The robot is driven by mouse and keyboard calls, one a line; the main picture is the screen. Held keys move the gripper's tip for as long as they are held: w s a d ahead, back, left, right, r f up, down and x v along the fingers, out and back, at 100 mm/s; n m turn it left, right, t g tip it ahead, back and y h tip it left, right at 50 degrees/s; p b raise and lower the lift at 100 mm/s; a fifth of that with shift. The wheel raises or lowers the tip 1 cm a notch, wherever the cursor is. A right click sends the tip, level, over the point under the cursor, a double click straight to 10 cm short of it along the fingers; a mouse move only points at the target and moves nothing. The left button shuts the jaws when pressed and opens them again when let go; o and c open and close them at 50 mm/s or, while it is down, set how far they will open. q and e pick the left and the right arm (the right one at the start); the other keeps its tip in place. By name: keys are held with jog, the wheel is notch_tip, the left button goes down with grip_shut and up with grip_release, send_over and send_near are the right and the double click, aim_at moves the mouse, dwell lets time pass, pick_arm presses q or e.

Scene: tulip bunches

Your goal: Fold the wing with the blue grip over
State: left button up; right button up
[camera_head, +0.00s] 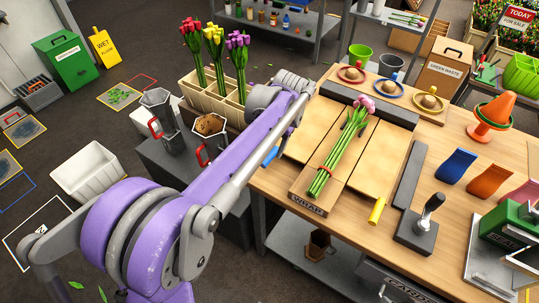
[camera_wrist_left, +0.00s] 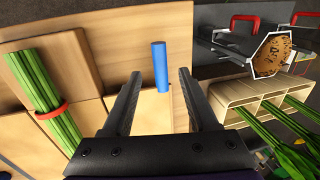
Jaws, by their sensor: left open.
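The wrap board (camera_head: 306,204) holds a bunch of pink tulips (camera_head: 340,150) with a red band around its green stems. The stems also show in the left wrist view (camera_wrist_left: 42,97). The left wing (camera_head: 308,130) lies flat beside the bunch, its outer part hidden by my left arm. The blue grip (camera_head: 270,157) shows just past my arm; in the left wrist view the blue grip (camera_wrist_left: 161,67) stands between my fingertips' lines. My left gripper (camera_wrist_left: 160,80) is open and empty around that spot; I cannot tell whether it touches. My right gripper is not in view.
The right wing (camera_head: 374,160) lies flat with a yellow grip (camera_head: 377,211). A planter (camera_wrist_left: 252,108) with tulips stands left of the board, near a cup (camera_head: 209,126). A black lever (camera_head: 428,213) stands at right. An orange cone (camera_head: 492,115) is farther back.

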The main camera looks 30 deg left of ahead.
aim_at(268, 157)
pick_arm(q)
jog(key=f, duration=0.2)
jog(key=a+f, duration=0.1)
jog(key=f, duration=0.2)
jog(key=shift+w+f, duration=0.15)
jog(key=shift+f, duration=0.1)
grip_shut()
dwell(1.2)
